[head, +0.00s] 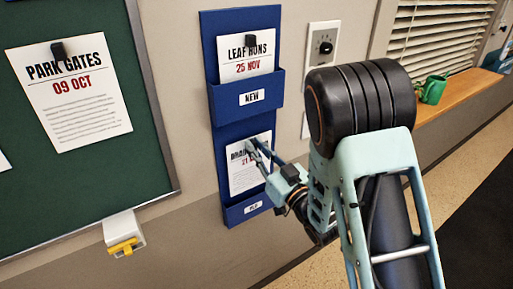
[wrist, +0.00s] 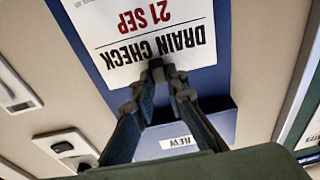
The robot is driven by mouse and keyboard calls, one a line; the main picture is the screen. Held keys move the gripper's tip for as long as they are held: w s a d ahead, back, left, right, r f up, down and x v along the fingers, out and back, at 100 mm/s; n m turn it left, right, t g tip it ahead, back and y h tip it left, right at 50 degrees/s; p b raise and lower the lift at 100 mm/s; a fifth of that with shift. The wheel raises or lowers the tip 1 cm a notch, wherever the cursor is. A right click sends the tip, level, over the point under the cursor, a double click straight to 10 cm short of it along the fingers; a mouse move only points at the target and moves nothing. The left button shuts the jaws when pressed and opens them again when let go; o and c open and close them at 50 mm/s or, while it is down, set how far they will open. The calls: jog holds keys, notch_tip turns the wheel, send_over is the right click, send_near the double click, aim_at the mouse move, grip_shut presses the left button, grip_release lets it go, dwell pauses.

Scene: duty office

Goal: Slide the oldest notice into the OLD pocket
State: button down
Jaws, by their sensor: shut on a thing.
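The DRAIN CHECK notice (head: 246,172), dated 21 SEP, hangs upright at the lower part of the blue wall holder. In the wrist view the notice (wrist: 150,28) appears upside down. My gripper (head: 251,147) is shut on its top edge, and the fingertips (wrist: 161,73) meet there in the wrist view. The OLD pocket (head: 237,212) is at the holder's bottom. The sheet's lower edge meets the pocket's front; I cannot tell how deep it sits. The NEW pocket (head: 233,104) above holds the LEAF RUNS notice (head: 246,58), dated 25 NOV.
A green board (head: 95,185) at the left bears the PARK GATES notice (head: 80,95), dated 09 OCT, and the edge of another sheet. A white box with a yellow part (head: 124,240) is below. A wall dial plate (head: 322,45) is right of the holder.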

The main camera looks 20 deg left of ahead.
aim_at(251, 169)
jog(key=shift+f+b, duration=5.6)
jog(key=shift+b, duration=0.55)
jog(key=c, duration=1.8)
grip_release()
jog(key=shift+c, duration=0.2)
